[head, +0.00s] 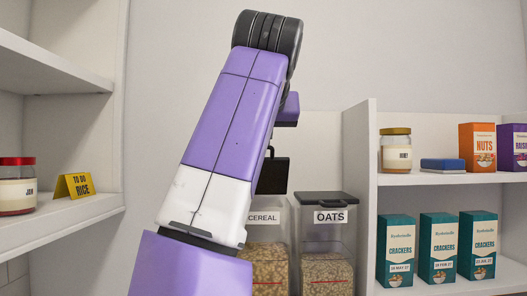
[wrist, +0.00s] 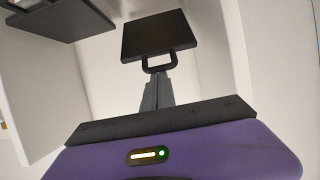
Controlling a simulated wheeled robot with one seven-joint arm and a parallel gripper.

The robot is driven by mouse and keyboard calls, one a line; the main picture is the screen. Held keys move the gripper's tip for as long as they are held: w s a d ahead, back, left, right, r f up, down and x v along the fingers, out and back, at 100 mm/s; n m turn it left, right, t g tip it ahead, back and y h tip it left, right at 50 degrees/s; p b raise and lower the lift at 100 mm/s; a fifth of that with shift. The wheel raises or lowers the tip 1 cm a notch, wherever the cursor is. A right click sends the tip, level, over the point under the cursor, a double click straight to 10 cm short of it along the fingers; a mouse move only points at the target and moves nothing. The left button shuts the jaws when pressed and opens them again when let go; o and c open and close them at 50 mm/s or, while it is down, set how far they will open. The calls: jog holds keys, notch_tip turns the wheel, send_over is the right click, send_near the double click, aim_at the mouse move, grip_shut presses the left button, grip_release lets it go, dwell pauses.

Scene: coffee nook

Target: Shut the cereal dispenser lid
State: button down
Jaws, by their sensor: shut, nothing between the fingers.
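The cereal dispenser (head: 268,270) is a clear bin with a "CEREAL" label, partly hidden behind my arm in the head view. Its dark lid (head: 273,176) stands raised above the bin, open. In the wrist view a dark square lid (wrist: 159,36) with a loop handle (wrist: 158,63) shows just beyond my fingertips. My gripper (wrist: 157,78) is shut and empty, its tips close to that handle. I cannot tell whether they touch it. In the head view my fingers are hidden behind my arm.
The oats dispenser (head: 325,240), its dark lid closed, stands right of the cereal one. A shelf unit (head: 362,190) with cracker boxes (head: 438,248) and a honey jar (head: 395,152) is at right. A left shelf holds a jam jar (head: 16,188) and a yellow rice sign (head: 74,187).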

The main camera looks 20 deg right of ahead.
jog(key=s+f+t+h+b, duration=0.1)
jog(key=s+f+t+b, duration=0.1)
jog(key=b, duration=0.4)
jog(key=s+a+f+t+h+b, duration=0.1)
jog(key=s+f+t+b, duration=0.2)
jog(key=f+b, duration=0.3)
jog(key=s+a+f+t+h+b, duration=0.1)
jog(key=s+f+t+b, duration=0.1)
jog(key=f+t+b, duration=0.2)
jog(key=shift+s+a+f+b, duration=0.2)
jog(key=shift+f+b, duration=0.6)
jog(key=shift+b, duration=0.5)
jog(key=shift+w+f, duration=0.1)
jog(key=shift+f, duration=0.1)
